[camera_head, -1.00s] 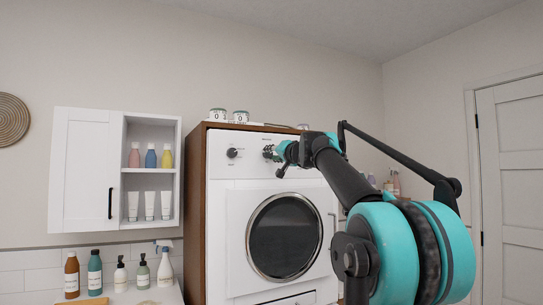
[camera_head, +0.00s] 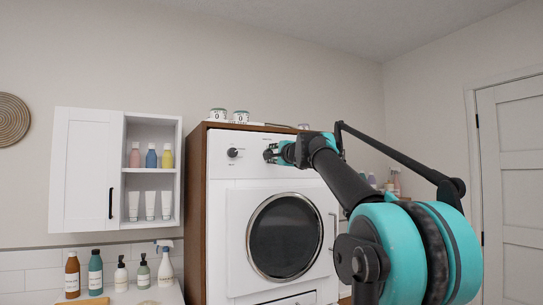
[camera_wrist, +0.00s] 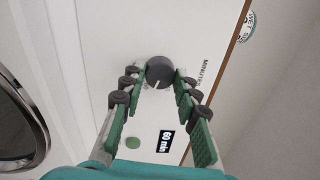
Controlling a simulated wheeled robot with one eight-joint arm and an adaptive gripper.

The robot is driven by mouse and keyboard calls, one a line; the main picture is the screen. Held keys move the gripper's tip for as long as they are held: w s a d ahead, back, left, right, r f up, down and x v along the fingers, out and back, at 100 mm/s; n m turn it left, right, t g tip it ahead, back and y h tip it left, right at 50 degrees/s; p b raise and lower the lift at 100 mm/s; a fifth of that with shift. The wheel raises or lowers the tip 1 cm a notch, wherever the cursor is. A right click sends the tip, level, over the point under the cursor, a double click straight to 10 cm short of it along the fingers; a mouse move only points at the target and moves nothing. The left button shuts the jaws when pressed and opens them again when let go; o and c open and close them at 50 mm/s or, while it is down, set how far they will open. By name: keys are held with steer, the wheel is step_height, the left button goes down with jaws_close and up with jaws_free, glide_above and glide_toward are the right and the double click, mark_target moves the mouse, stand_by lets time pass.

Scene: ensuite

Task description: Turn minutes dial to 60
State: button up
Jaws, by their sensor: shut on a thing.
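The minutes dial (camera_wrist: 159,70) is a dark grey round knob on the white front of the machine (camera_head: 222,165), with the word MINUTES printed beside it in the wrist view. My gripper (camera_wrist: 158,82) has its green-padded fingers on either side of the dial, with the tips closed against it. In the head view my gripper (camera_head: 271,154) is at the upper panel and covers the dial. A small black display (camera_wrist: 165,141) reads "60 min". A green round button (camera_wrist: 133,142) is next to the display.
A second black dial (camera_head: 233,153) is left of my gripper on the same panel. The round door (camera_head: 284,237) is below. Cups (camera_head: 229,116) stand on top of the machine. A wall cabinet (camera_head: 87,170) with bottles is at left.

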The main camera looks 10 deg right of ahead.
steer(key=shift+m, duration=1.1)
steer(key=o, duration=1.2)
steer(key=shift+c, duration=0.2)
steer(key=v, duration=1.2)
